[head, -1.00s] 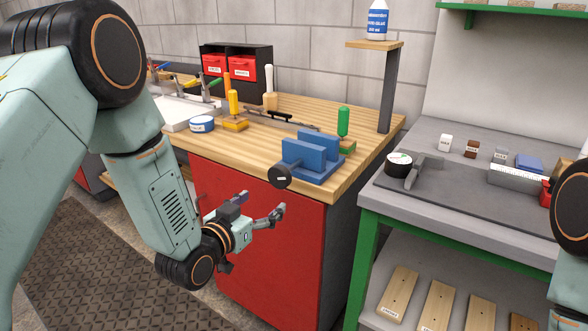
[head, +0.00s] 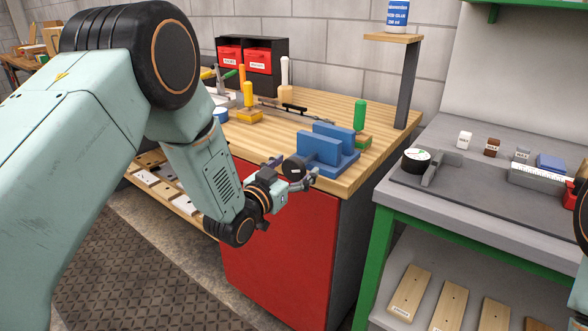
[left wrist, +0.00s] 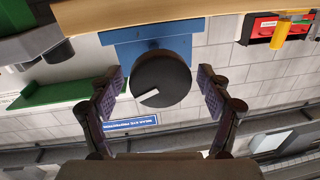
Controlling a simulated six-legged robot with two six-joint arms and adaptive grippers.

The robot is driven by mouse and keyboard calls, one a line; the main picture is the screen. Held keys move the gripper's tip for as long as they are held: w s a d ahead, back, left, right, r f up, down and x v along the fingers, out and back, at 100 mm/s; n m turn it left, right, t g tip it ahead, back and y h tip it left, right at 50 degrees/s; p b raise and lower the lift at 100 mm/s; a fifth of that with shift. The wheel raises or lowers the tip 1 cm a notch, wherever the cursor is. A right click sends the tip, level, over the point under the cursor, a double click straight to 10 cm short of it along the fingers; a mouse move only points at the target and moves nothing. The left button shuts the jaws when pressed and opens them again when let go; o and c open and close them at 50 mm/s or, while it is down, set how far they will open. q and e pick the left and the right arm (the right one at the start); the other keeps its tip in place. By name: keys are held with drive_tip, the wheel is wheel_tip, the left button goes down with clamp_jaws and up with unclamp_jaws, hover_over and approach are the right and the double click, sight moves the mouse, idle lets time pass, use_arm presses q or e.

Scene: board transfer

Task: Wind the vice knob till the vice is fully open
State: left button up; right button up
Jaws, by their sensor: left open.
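The blue vice (head: 322,148) sits at the front right corner of the wooden workbench, and its blue body also shows in the left wrist view (left wrist: 127,50). Its round black knob (head: 293,169) faces out over the bench's front edge. In the left wrist view the knob (left wrist: 162,82) shows a white mark pointing to the lower left. My left gripper (head: 296,167) is open, with one finger on each side of the knob; gaps show between the fingers and the knob in the wrist view. My right gripper is out of view.
A green-handled tool (head: 360,116) stands just behind the vice. Yellow-handled tools and red bins (head: 245,59) are farther back on the workbench (head: 345,181). A grey table (head: 440,190) with small blocks stands to the right across a narrow gap.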

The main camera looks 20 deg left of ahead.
use_arm(q)
drive_tip(key=shift+d, duration=0.1)
drive_tip(key=c, duration=1.2)
drive_tip(key=shift+r+n, duration=0.1)
drive_tip(key=shift+n, duration=0.3)
